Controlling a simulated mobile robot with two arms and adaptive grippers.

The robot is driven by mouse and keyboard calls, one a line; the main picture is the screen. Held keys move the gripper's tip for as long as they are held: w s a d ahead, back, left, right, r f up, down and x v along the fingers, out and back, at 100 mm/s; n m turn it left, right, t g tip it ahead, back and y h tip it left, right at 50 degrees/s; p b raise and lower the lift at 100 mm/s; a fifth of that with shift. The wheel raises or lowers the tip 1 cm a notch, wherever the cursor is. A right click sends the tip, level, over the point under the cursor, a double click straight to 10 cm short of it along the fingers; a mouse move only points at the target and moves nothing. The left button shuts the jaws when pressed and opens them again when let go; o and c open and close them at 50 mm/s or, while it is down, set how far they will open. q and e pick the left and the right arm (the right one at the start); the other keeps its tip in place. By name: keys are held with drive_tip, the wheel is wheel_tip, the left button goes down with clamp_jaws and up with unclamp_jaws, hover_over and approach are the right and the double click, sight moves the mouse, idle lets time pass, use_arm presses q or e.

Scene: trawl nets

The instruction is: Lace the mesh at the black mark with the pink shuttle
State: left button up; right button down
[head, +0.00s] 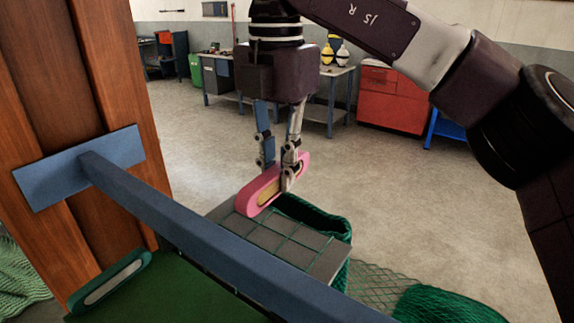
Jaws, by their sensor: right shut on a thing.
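My right gripper (280,178) comes down from above and is shut on the pink shuttle (259,195), which has a yellowish core. The shuttle is held tilted, its lower end toward the left, and appears just above or at the grey panel (325,263). The mesh (280,235) shows as thin green lines across this panel. I cannot make out a black mark; the blue bar hides part of the panel. My left gripper is not in view.
A blue bar (200,228) crosses in front, fixed by a plate to a wooden post (75,90). A green shuttle (110,283) lies at lower left on a green surface. A workbench and red cabinet (395,98) stand far back; the floor between is clear.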

sight(255, 185)
drive_tip(key=shift+s+a+b, duration=0.3)
drive_tip(key=shift+s+a, duration=0.2)
drive_tip(key=shift+s, duration=0.25)
drive_tip(key=shift+s+a+b, duration=0.25)
drive_tip(key=shift+s+a, duration=0.25)
drive_tip(key=shift+s, duration=0.25)
drive_tip(key=shift+s+a+b, duration=0.3)
drive_tip(key=shift+s+a, duration=0.2)
drive_tip(key=shift+s, duration=0.25)
drive_tip(key=s+a+b, duration=0.2)
drive_tip(key=s+a, duration=0.6)
drive_tip(key=s, duration=0.4)
drive_tip(key=shift+s+a, duration=0.1)
